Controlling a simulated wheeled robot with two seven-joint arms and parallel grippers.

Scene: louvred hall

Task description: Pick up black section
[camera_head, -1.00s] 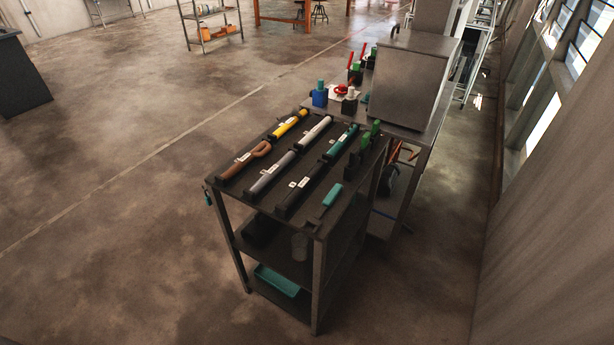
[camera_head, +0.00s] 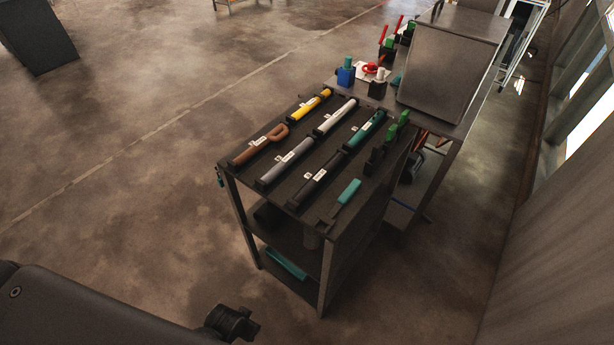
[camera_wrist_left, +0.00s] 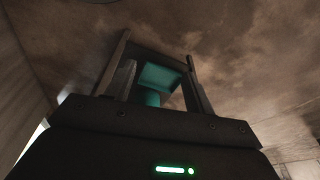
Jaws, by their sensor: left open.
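The black section (camera_head: 316,179) is a dark rod with a small white label, lying on the dark top of the trolley (camera_head: 345,155), between the grey rod (camera_head: 287,162) and a teal-handled tool (camera_head: 346,193). My left arm comes in at the bottom left of the head view, low and well apart from the black section. In the left wrist view my left gripper (camera_wrist_left: 157,45) is open, with a teal tray (camera_wrist_left: 158,78) beyond its fingers. The black section cannot be made out in that view. My right gripper is out of view.
Brown (camera_head: 258,145), yellow (camera_head: 312,105), white (camera_head: 336,116) and green (camera_head: 366,130) pieces lie close by on the trolley top. A bench with a grey metal box (camera_head: 450,75) stands behind. Open floor lies left of the trolley.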

